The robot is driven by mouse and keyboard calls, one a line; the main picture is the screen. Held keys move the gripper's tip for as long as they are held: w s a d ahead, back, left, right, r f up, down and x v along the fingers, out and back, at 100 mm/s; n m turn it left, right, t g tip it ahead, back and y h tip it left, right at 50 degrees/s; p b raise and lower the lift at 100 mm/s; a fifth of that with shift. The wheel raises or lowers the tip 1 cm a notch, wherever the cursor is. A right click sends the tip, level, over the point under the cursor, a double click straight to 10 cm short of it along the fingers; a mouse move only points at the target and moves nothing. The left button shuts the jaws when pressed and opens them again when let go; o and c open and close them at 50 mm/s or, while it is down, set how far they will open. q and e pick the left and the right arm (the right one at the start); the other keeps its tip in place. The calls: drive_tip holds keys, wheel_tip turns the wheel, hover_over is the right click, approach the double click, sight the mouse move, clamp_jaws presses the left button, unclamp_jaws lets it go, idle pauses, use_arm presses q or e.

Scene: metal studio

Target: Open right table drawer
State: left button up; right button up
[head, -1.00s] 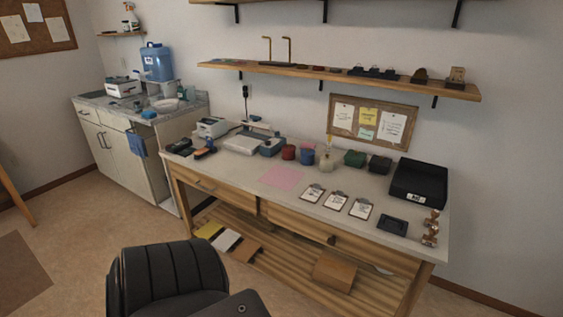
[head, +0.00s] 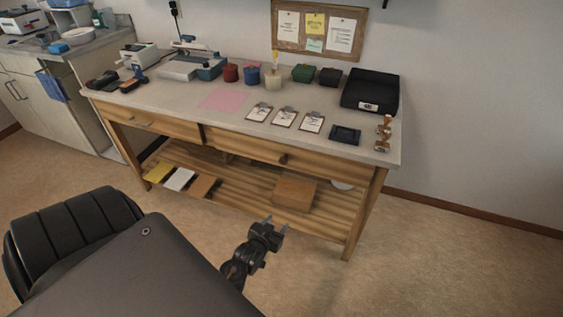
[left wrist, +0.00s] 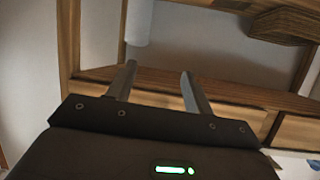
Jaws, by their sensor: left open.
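The wooden worktable (head: 170,105) stands across the middle of the head view. Its right drawer (head: 245,147) is shut, with a small dark knob (head: 283,158) on its front. The left drawer (head: 160,123) beside it is also shut. My left gripper (head: 276,222) is open and empty, in front of and below the right drawer, apart from the knob. In the left wrist view its two fingers (left wrist: 158,68) are spread with nothing between them. Wooden parts fill the background there, but I cannot tell which is the drawer. My right gripper is not in view.
Clipboards (head: 285,117), a black tray (head: 370,91) and stamps (head: 382,135) stand on the tabletop above the right drawer. A cardboard box (head: 294,193) lies on the slatted lower shelf. The floor (head: 440,250) right of the table is clear.

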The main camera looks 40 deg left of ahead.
sight(283, 161)
use_arm(q)
drive_tip(key=w+a+r+n+t+y+b, duration=0.1)
drive_tip(key=a+r+t, duration=0.1)
drive_tip(key=r, duration=0.5)
drive_tip(key=w+a+r+n+t+y+b, duration=0.1)
drive_tip(key=w+a+r+t+y, duration=0.15)
drive_tip(key=r, duration=0.55)
drive_tip(key=shift+g+h, duration=0.35)
drive_tip(key=shift+h, duration=0.1)
drive_tip(key=x, duration=0.8)
drive_tip(key=shift+w+a+f, duration=0.15)
drive_tip(key=shift+a, duration=0.25)
drive_tip(key=shift+x, duration=0.8)
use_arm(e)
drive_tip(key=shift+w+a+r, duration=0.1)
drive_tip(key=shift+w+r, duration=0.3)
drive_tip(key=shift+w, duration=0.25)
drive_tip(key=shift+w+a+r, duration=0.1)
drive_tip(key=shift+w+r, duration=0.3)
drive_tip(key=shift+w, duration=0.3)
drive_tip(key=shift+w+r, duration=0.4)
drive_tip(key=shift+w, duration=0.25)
use_arm(q)
clamp_jaws()
